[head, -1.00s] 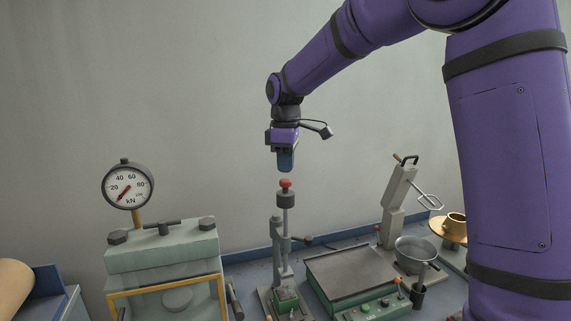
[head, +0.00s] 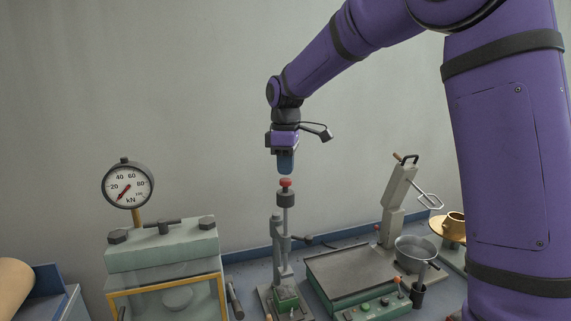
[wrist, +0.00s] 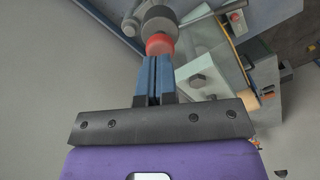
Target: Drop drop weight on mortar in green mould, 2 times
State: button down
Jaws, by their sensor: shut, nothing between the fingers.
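The drop weight (head: 285,199) is a dark cylinder with a red knob (head: 286,183) on top, on an upright rod of a grey stand (head: 277,240). The green mould (head: 286,299) sits at the foot of the stand, low in the head view; the mortar in it is too small to make out. My gripper (head: 286,172) points down just above the red knob, its blue fingers shut and empty. In the wrist view, the fingers (wrist: 154,75) are together, with the red knob (wrist: 159,44) and the dark weight (wrist: 159,20) beyond their tips.
A press with a kN gauge (head: 128,186) stands to the left. To the right are a flat-topped machine with a green control panel (head: 372,307), a mixer (head: 398,205) and a metal bowl (head: 417,252). A side lever (head: 302,239) sticks out from the stand. The air around my gripper is clear.

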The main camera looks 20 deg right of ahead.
jog(key=shift+f, duration=1)
jog(key=shift+r, duration=2.05)
